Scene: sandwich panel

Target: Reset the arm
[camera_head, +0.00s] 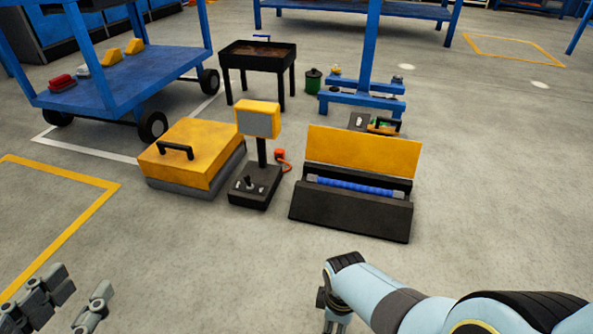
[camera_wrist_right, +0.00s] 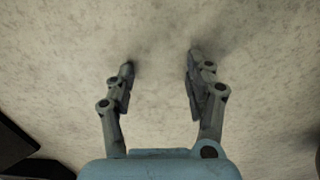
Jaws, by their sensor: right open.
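My left gripper (camera_head: 84,283) shows at the lower left of the head view, with its grey fingers apart and nothing between them. It is over bare floor; the rest of it is cut off by the frame edge. My right arm (camera_head: 400,303), light blue with dark joints, comes in from the lower right of the head view and is bent at the wrist. My right gripper (camera_head: 335,325) is mostly cut off at the bottom edge there. In the right wrist view the right gripper (camera_wrist_right: 161,62) is open and empty above the concrete floor.
A black case with a raised yellow lid (camera_head: 362,150) and a blue roller stands ahead of my right arm. A control stand (camera_head: 258,119) and a yellow-topped box (camera_head: 190,150) are left of it. A blue cart (camera_head: 130,75) is farther back. The near floor is clear.

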